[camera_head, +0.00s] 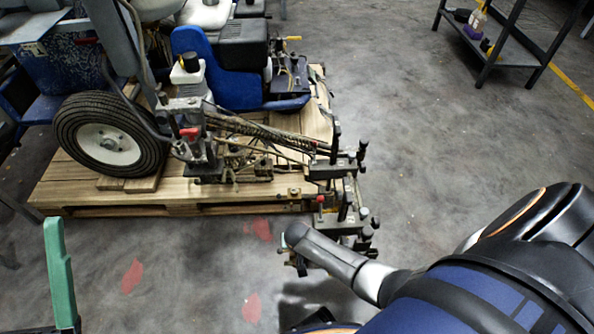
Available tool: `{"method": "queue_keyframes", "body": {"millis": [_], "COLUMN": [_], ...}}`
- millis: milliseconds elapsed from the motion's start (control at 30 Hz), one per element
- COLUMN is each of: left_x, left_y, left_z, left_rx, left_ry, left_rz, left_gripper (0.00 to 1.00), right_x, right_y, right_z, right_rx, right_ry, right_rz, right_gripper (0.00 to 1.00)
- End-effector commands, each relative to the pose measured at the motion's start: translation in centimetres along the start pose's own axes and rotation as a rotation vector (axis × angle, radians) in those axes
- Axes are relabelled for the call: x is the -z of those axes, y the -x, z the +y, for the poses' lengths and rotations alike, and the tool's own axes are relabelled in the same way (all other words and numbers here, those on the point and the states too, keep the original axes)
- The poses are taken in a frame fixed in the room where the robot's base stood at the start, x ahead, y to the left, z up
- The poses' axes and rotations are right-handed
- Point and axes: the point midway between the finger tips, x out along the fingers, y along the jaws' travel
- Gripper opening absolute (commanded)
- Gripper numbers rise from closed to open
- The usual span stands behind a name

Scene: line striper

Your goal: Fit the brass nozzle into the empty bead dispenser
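The line striper (225,140) stands on a wooden pallet. Its jointed side arm reaches right to dark clamp-like dispenser parts (338,168) at the pallet's right edge. More of these parts (345,218) hang lower and nearer to me. I cannot tell which of them is the empty bead dispenser. A small brass-coloured piece (294,193) shows at the pallet's front edge; I cannot tell if it is the nozzle. My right arm comes in from the right, its dark end (325,255) just in front of the lower parts. Its fingers are not clearly visible. My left gripper is out of view.
The pallet (130,198) has its front edge facing me. A black wheel (108,135) rests on it. A green upright piece (60,275) stands at the lower left. A dark metal shelf (500,45) is at the upper right. The grey floor (440,130) between is clear.

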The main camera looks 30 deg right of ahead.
Motion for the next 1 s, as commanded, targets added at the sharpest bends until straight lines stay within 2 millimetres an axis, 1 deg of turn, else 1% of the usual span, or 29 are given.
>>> {"method": "queue_keyframes", "body": {"millis": [333, 800, 1000], "left_x": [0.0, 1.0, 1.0], "left_y": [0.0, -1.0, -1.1], "left_z": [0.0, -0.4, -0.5], "left_rx": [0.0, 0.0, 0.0], "left_ry": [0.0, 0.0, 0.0], "left_rz": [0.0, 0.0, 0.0], "left_gripper": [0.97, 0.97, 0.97], "right_x": [-0.3, 0.3, 0.3], "right_y": [-0.1, 1.2, 1.3], "right_z": [0.2, 0.1, 0.1], "right_rx": [-0.004, -0.002, -0.002], "right_ry": [0.002, 0.001, 0.001], "right_rz": [-0.005, -0.003, -0.002], "right_gripper": [0.0, 0.0, 0.0]}}
